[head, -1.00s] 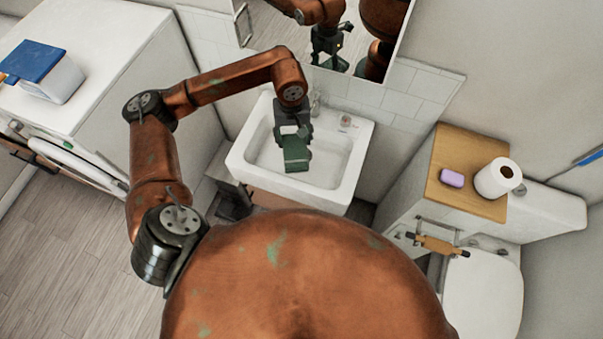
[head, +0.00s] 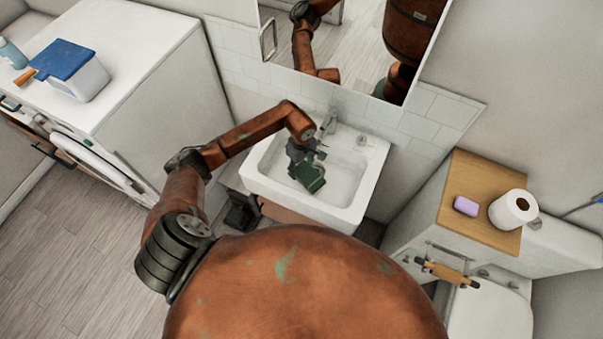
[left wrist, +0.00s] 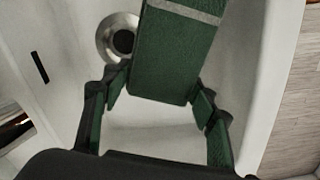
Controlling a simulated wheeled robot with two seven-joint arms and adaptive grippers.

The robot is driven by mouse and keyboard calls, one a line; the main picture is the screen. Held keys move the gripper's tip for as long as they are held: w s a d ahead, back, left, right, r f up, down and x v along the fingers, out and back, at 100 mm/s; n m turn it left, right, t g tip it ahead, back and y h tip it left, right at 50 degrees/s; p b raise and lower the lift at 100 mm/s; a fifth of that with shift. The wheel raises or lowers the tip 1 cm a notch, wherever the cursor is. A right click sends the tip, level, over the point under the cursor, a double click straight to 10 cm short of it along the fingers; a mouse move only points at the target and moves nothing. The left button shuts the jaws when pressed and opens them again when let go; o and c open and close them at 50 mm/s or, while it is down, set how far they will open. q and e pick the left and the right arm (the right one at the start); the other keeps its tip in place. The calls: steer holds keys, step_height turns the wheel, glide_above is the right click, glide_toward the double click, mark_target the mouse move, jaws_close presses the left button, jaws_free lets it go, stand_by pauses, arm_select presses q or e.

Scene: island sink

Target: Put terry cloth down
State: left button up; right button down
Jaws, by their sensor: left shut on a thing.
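The terry cloth (head: 310,178) is a dark green folded piece with a pale stripe near one end. It shows large in the left wrist view (left wrist: 172,55). My left gripper (head: 301,160) is shut on one end of it, with a finger on each side in the left wrist view (left wrist: 157,90). The cloth is over the basin of the white sink (head: 345,178). I cannot tell whether it touches the basin floor. The drain (left wrist: 120,38) lies beside the cloth in the left wrist view. My right gripper does not show.
A faucet (head: 330,122) stands at the sink's back edge, below a mirror (head: 345,50). A wooden top (head: 480,185) at the right bears a purple soap (head: 466,206) and a paper roll (head: 512,209). A white washer (head: 120,60) with a blue-lidded box (head: 75,75) stands left.

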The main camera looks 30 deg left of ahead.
mark_target(302, 174)
arm_select(q)
steer(key=shift+f, duration=2.6)
steer(key=o, duration=1.2)
steer(key=shift+r, duration=0.1)
steer(key=shift+o, duration=0.2)
step_height(302, 174, up, 7)
steer(key=shift+w, duration=0.1)
steer(key=shift+r, duration=0.4)
